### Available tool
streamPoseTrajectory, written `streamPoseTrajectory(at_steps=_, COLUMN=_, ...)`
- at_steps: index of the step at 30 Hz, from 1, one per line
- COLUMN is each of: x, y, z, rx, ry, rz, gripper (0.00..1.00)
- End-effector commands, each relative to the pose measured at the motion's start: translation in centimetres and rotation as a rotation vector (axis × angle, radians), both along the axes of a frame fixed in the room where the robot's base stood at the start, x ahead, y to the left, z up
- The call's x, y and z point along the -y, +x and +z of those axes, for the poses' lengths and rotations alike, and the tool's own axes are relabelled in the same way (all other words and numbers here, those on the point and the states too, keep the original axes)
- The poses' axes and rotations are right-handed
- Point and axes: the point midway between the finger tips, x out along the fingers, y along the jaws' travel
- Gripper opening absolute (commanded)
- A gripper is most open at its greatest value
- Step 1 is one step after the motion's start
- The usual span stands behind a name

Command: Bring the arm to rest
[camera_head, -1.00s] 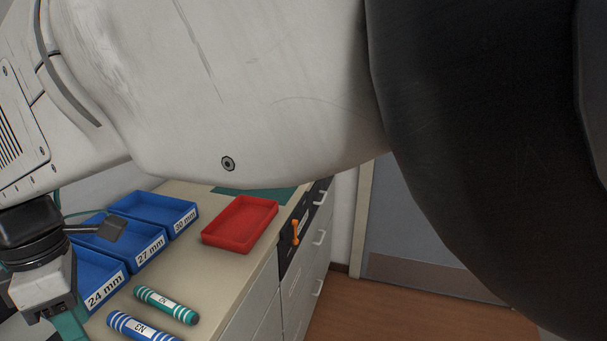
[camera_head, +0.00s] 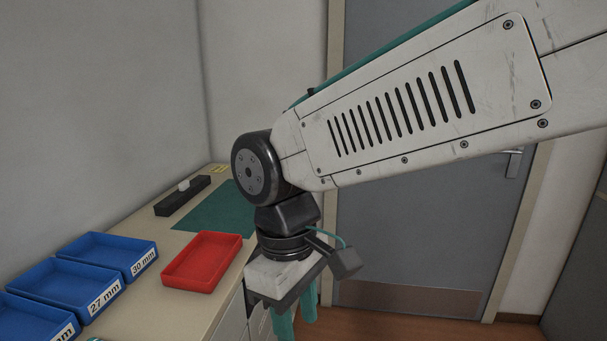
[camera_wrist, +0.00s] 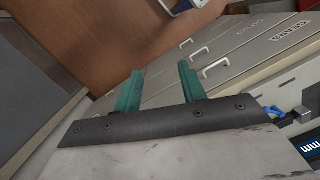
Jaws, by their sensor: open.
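My gripper (camera_head: 295,314) hangs pointing down at the right of the counter's front edge, in front of the drawers. Its two teal fingers are apart with nothing between them. In the wrist view, my gripper (camera_wrist: 160,70) shows the same open fingers over drawer fronts and brown floor. My arm reaches in from the upper right of the head view. The toner cartridges are out of view, except perhaps a sliver at the bottom edge of the head view.
A red tray (camera_head: 170,278) lies on the counter left of my gripper. Blue bins labelled 30 mm (camera_head: 104,238) and 27 mm (camera_head: 50,265) stand farther left, with another partly cut off. A green mat (camera_head: 214,208) lies behind. A grey door (camera_head: 420,225) stands beyond.

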Motion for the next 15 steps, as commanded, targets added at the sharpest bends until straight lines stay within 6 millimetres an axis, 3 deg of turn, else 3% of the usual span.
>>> streamPoseTrajectory(at_steps=1, x=3.7, y=0.2, z=0.4, rx=0.016, ry=0.005, rz=-0.115, gripper=0.41)
streamPoseTrajectory(at_steps=6, x=13.6, y=-1.1, z=0.4, rx=0.066, ry=0.017, rz=-0.455, gripper=0.41)
streamPoseTrajectory(at_steps=12, x=22.0, y=-4.6, z=-0.4, rx=0.137, ry=0.043, rz=-0.775, gripper=0.41)
streamPoseTrajectory(at_steps=15, x=24.7, y=-6.0, z=-0.5, rx=0.176, ry=0.06, rz=-0.884, gripper=0.41)
